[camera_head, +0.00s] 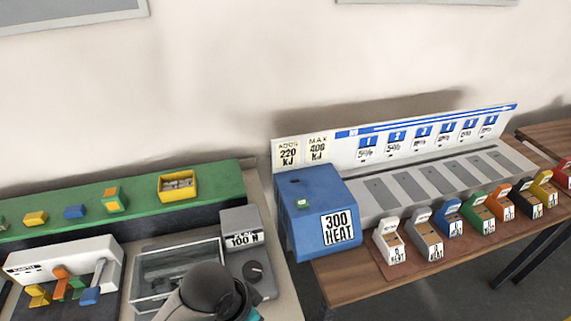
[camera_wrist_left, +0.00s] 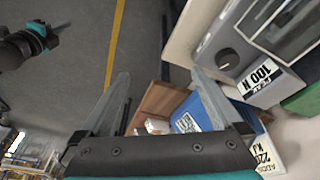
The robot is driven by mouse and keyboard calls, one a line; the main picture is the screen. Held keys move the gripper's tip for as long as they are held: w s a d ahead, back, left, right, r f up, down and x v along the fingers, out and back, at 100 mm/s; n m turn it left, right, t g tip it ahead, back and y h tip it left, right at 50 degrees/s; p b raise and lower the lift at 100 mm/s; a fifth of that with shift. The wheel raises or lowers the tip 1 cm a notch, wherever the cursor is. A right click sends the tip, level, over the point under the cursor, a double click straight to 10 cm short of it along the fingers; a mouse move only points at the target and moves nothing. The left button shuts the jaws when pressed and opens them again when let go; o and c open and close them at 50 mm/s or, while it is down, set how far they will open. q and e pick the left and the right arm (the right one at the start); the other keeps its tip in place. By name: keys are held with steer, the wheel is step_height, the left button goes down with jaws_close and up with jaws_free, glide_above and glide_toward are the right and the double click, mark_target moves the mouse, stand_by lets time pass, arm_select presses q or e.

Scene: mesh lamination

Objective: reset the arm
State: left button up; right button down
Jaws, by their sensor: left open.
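In the left wrist view my left gripper (camera_wrist_left: 160,76) has its two fingers spread apart with nothing between them. The blue 300 HEAT box, the grey 100 N box (camera_wrist_left: 258,80) and the wooden table (camera_wrist_left: 157,101) show beyond its fingers. In the head view a dark rounded link of my arm covers part of the bench at the bottom centre; no fingers show there. A dark arm part with a teal band, which looks like my right arm's end (camera_wrist_left: 42,36), is at the upper left of the wrist view. Its jaws are too small to read.
The blue 300 HEAT box (camera_head: 315,214) stands on the right table, beside a row of small coloured bins (camera_head: 448,221). On the left are a green shelf (camera_head: 140,202) with a yellow bin (camera_head: 177,187), a white block rack (camera_head: 62,262) and a glass-topped tray (camera_head: 180,262).

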arm_select(q)
steer(key=s+a+r+n+t+y, duration=0.2)
steer(key=s+a+r+n, duration=0.1)
steer(key=s+a+n, duration=0.65)
step_height(320, 180, down, 30)
steer(key=m+g+b, duration=0.1)
steer(key=m+b, duration=0.2)
steer(key=b, duration=0.7)
steer(key=s+a+f+b, duration=0.1)
steer(key=s+f+b, duration=0.2)
steer(key=f, duration=0.6)
steer(key=s+a+f+g+b, duration=0.1)
steer(key=s+f+b, duration=0.3)
steer(key=s+f, duration=0.3)
steer(key=s+a+f+b, duration=0.1)
steer(key=s+f+b, duration=0.3)
steer(key=f, duration=0.7)
steer(key=shift+s+a+f+g, duration=0.2)
steer(key=shift+s+a+g, duration=0.15)
steer(key=shift+s, duration=0.45)
arm_select(e)
step_height(320, 180, down, 22)
steer(key=s, duration=0.2)
steer(key=shift+s+r+g, duration=0.15)
steer(key=shift+s+g, duration=0.15)
steer(key=shift+d, duration=0.1)
